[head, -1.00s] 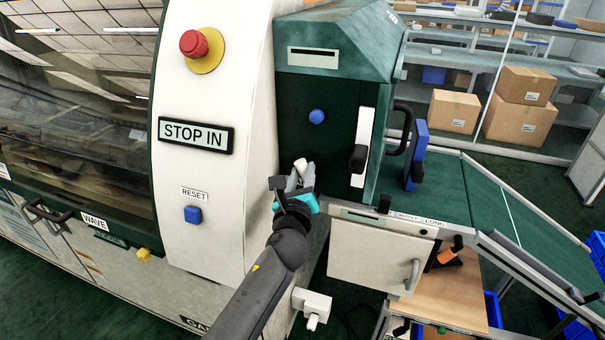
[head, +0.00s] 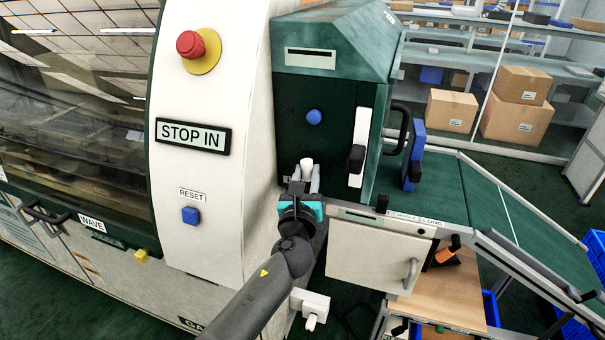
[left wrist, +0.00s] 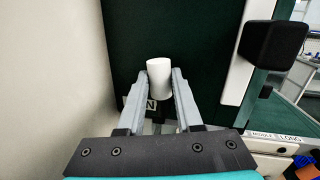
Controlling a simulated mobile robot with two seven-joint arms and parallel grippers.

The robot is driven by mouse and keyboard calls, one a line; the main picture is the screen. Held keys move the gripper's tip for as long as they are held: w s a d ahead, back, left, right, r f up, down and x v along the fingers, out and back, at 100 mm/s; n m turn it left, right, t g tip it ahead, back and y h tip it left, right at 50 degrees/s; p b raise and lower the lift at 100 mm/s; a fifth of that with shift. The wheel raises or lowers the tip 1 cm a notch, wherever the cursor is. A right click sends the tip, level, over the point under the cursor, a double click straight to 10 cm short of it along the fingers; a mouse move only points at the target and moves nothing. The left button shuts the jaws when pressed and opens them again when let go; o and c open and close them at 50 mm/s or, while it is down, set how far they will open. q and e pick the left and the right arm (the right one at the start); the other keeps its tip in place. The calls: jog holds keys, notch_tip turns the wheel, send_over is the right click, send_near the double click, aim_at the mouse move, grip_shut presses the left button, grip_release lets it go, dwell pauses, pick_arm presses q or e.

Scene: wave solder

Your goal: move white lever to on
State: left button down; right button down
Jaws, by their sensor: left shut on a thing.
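The white lever (head: 307,163) is on the dark green panel (head: 330,105) of the machine, low and to the left. It also shows in the left wrist view (left wrist: 160,78) as a white rounded knob. My left gripper (head: 303,180) is shut on it, with one grey finger on each side of the knob. In the left wrist view the fingers (left wrist: 161,95) touch the knob near its middle, and it stands upright. A label behind the fingers is partly covered; only a final "N" reads clearly. My right gripper is not in view.
A blue button (head: 314,117) is above the lever. A white plate with a black knob (head: 356,158) is to its right. The white machine housing (head: 235,110) stands close on the left. A green sloped conveyor (head: 437,190) and a hanging white door (head: 375,255) lie to the right.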

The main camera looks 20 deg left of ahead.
pick_arm(q)
jog(key=m, duration=0.2)
jog(key=d+m, duration=0.1)
jog(key=shift+d+f+m+t+h, duration=0.1)
jog(key=shift+d+m+t+h, duration=0.1)
jog(key=shift+m+t+h, duration=0.15)
jog(key=shift+d+f+m+h, duration=0.15)
jog(key=shift+d+m, duration=0.1)
jog(key=shift+m, duration=0.6)
jog(key=shift+d+f+m+h, duration=0.1)
jog(key=shift+d+m, duration=0.15)
jog(key=shift+m, duration=0.55)
jog(key=c, duration=0.6)
grip_release()
jog(key=shift+d, duration=0.1)
jog(key=shift+t, duration=0.25)
jog(key=shift+s, duration=0.1)
jog(key=s, duration=0.5)
jog(key=s+d+f, duration=0.1)
jog(key=s, duration=0.4)
jog(key=s+f, duration=0.1)
jog(key=s, duration=0.4)
jog(key=shift+d+f, duration=0.25)
